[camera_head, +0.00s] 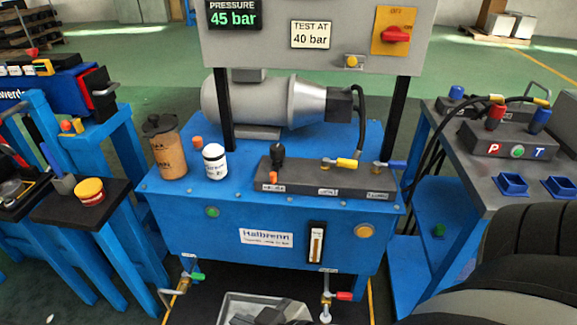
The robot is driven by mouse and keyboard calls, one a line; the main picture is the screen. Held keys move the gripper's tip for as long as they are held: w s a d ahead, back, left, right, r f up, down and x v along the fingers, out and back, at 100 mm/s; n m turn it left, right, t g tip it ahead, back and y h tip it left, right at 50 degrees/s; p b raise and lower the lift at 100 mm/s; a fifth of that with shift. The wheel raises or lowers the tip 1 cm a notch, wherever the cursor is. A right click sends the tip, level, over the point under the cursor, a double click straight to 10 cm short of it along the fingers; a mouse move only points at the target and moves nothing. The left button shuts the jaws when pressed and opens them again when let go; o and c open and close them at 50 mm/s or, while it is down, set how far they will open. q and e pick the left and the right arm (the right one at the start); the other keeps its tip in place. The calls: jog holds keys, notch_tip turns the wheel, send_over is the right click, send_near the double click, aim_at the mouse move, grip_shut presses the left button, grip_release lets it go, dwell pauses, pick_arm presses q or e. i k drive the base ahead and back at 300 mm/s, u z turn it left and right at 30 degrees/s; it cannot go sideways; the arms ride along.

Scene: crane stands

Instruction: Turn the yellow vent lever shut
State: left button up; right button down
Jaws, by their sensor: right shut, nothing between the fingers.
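The yellow vent lever (347,163) sits on top of the dark valve block (305,178) on the blue power unit. Its yellow handle lies roughly level along the block, pointing right, beside a brass fitting. A blue-handled lever (390,164) is at the block's right end, and a black-knobbed lever (277,153) stands at its left. My right arm fills the lower right corner. My left gripper is out of view.
A brown jug (168,152) and a white bottle (215,161) stand left of the block. Behind are a grey motor (265,103) and a panel (305,55) reading 45 bar. Red- and green-handled taps hang below in front. A metal tray (293,308) is at the bottom.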

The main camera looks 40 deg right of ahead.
aim_at(341, 162)
jog(key=u, duration=0.7)
jog(key=i, duration=1.2)
jog(key=z, duration=2.05)
